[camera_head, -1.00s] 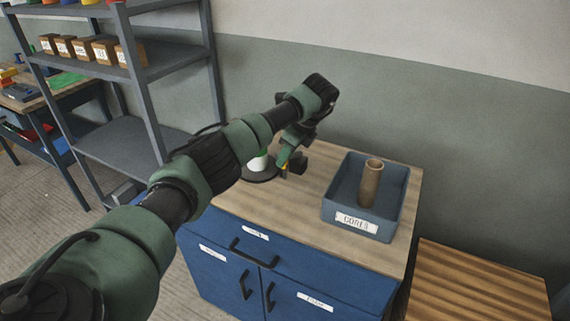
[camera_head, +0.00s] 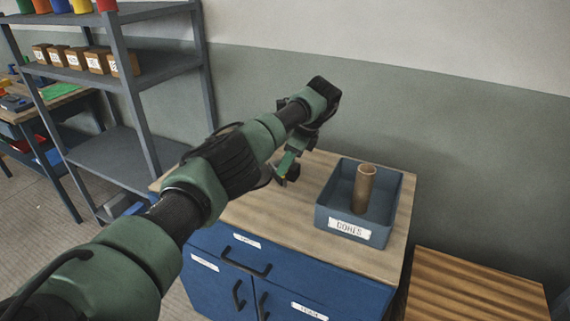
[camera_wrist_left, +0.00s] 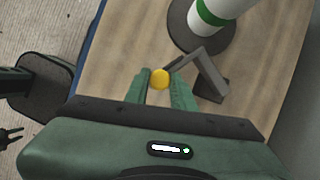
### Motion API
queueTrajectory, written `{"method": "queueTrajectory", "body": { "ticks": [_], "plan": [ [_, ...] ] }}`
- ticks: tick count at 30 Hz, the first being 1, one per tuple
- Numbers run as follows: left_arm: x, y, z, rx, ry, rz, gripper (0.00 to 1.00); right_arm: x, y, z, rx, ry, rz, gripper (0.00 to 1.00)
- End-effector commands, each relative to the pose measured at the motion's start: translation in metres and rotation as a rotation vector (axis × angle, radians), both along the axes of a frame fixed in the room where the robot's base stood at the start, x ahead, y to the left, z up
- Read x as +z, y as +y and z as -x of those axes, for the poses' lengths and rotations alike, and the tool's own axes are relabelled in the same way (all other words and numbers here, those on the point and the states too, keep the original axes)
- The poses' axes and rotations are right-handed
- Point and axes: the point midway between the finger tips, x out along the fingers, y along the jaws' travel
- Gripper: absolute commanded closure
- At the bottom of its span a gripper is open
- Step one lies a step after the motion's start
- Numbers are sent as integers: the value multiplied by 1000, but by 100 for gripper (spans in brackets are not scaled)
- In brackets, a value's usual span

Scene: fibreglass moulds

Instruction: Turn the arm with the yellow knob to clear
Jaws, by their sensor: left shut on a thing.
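In the left wrist view the yellow knob (camera_wrist_left: 160,79) is between the fingertips of my left gripper (camera_wrist_left: 161,88), which is shut on it. The dark grey bent arm (camera_wrist_left: 205,72) runs from beside the knob to the right and ends in a dark block. A white roll with a green band (camera_wrist_left: 216,14) stands on a round dark base (camera_wrist_left: 186,38) just beyond the arm. In the head view my left gripper (camera_head: 286,172) points down over the wooden top; my own arm hides the roll and most of the bent arm.
A blue-grey bin labelled CORES (camera_head: 386,226) holds an upright brown tube (camera_head: 364,188), right of my gripper on the wooden top (camera_head: 290,215) of a blue cabinet (camera_head: 275,285). A grey shelf rack (camera_head: 140,85) stands at left. A lower wooden surface (camera_head: 475,290) is at right.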

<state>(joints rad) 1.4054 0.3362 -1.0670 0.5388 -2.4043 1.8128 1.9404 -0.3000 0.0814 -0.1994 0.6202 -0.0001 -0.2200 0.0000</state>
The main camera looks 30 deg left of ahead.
Motion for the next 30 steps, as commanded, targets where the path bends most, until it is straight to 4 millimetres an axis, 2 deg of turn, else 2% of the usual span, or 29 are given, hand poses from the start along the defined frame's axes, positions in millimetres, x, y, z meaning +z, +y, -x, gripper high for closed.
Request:
{"method": "queueTrajectory", "body": {
  "ticks": [1, 3, 14, 17, 25, 30],
  "plan": [
    [1, -1, -1, -2, -3, 2, 70, 0, 0, 0, 0, 0, 0, 64],
    [1, -1, -1, -2, -3, 2, 54, 0, 0, 0, 0, 0, 0, 64],
    [3, -2, -1, -3, -2, 1, 54, -2, 0, 0, -1, 0, 0, 64],
    [13, -7, -3, -3, -5, 2, 54, -6, 0, 0, -1, 1, 0, 64],
    [56, -24, -8, -3, -5, 2, 54, -16, 0, 0, 0, 0, 0, 64],
    [70, -29, -9, -2, -3, 1, 54, -18, 1, 0, 0, 0, -1, 64]
  ]
}}
